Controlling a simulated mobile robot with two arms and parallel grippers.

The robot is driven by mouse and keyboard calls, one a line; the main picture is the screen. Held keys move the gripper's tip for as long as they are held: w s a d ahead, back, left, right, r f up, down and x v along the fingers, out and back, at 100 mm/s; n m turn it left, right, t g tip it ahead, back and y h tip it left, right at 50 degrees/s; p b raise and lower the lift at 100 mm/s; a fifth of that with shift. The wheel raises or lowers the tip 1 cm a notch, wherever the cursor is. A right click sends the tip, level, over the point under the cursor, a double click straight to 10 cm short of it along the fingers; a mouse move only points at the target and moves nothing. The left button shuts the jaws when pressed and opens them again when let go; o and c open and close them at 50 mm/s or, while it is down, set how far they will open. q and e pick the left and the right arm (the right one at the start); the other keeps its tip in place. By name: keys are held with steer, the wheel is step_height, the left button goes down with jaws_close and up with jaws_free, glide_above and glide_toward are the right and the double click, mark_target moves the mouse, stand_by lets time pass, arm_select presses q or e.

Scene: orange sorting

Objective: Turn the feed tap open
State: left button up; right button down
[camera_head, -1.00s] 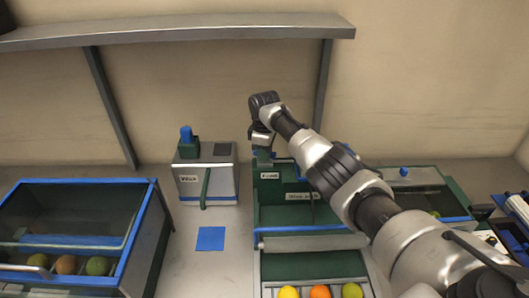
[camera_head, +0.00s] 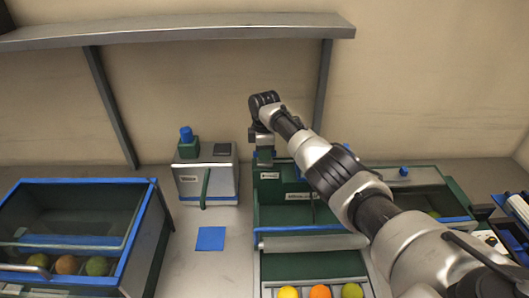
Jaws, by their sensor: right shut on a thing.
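The green sorting machine (camera_head: 280,215) stands right of the middle, with a small white label that seems to read "Feed" at its upper left. The feed tap (camera_head: 264,157) rises above that label at the machine's back left corner; its upper part is hidden by my gripper. My right gripper (camera_head: 262,142) points down over the tap and is shut on it. My right arm reaches in from the lower right and covers part of the machine. My left gripper is not in view.
A metal box with a blue knob (camera_head: 187,135) stands left of the tap. A blue-edged bin (camera_head: 152,215) with several fruits is at far left. A blue square (camera_head: 211,239) lies on the table. Yellow, orange and green fruits lie in the front tray. A shelf (camera_head: 180,30) hangs above.

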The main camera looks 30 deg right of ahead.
steer(key=shift+w+r, duration=0.1)
steer(key=shift+r, duration=0.1)
steer(key=c, duration=1.1)
jaws_free()
steer(key=shift+f, duration=0.1)
step_height(320, 180, up, 11)
steer(key=b, duration=0.2)
steer(key=shift+f+b, duration=0.1)
steer(key=shift+b, duration=0.25)
steer(key=shift+f, duration=0.1)
